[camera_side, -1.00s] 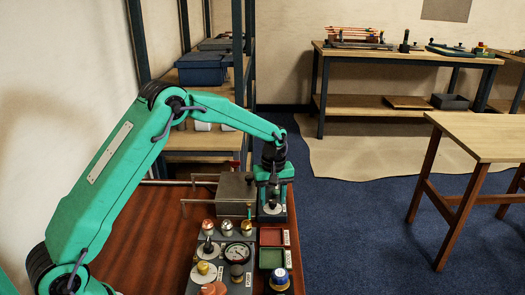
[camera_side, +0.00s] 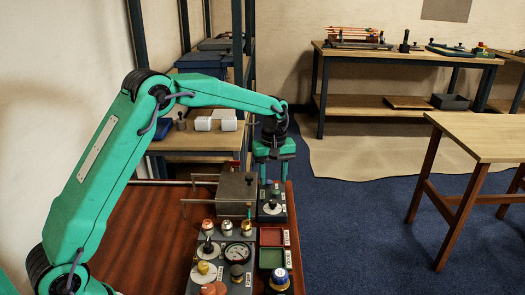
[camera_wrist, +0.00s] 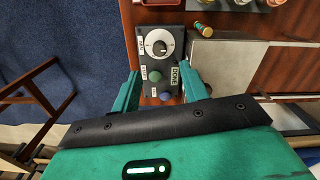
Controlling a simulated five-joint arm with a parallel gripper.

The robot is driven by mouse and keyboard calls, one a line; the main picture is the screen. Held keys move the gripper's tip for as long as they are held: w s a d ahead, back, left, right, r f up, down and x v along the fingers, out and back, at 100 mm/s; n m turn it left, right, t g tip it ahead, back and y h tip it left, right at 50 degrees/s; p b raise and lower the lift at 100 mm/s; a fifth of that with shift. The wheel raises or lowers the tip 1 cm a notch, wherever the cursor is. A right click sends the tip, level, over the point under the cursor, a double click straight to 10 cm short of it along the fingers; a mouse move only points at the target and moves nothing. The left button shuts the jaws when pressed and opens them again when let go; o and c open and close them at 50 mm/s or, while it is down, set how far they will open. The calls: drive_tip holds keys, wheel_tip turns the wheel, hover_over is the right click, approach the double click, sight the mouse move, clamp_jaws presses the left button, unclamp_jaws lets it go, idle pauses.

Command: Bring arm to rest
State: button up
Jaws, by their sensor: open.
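My gripper (camera_side: 274,172) is open and empty in the side view, pointing down above a small dark control box (camera_side: 281,207) at the far right end of the wooden bench. In the wrist view its two green fingers (camera_wrist: 168,90) stand apart on either side of the box's lower end. The box (camera_wrist: 172,51) has a white dial (camera_wrist: 160,43), a green button (camera_wrist: 154,75) and a blue button (camera_wrist: 166,96). The fingers appear to hang above the box in the side view, apart from it.
A grey metal block (camera_side: 237,190) with pipes stands left of the box. Shelving (camera_side: 200,145) stands behind.

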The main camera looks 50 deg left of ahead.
drive_tip(key=shift+r, duration=0.1)
drive_tip(key=s+d+r+m+t, duration=0.1)
drive_tip(key=s+r+m+t, duration=0.3)
drive_tip(key=s+r, duration=0.95)
drive_tip(key=s+d+f+m+t, duration=0.1)
drive_tip(key=s+m, duration=0.6)
drive_tip(key=s, duration=1.2)
drive_tip(key=shift+f+t, duration=0.2)
drive_tip(key=shift+t, duration=0.1)
drive_tip(key=shift+s, duration=0.1)
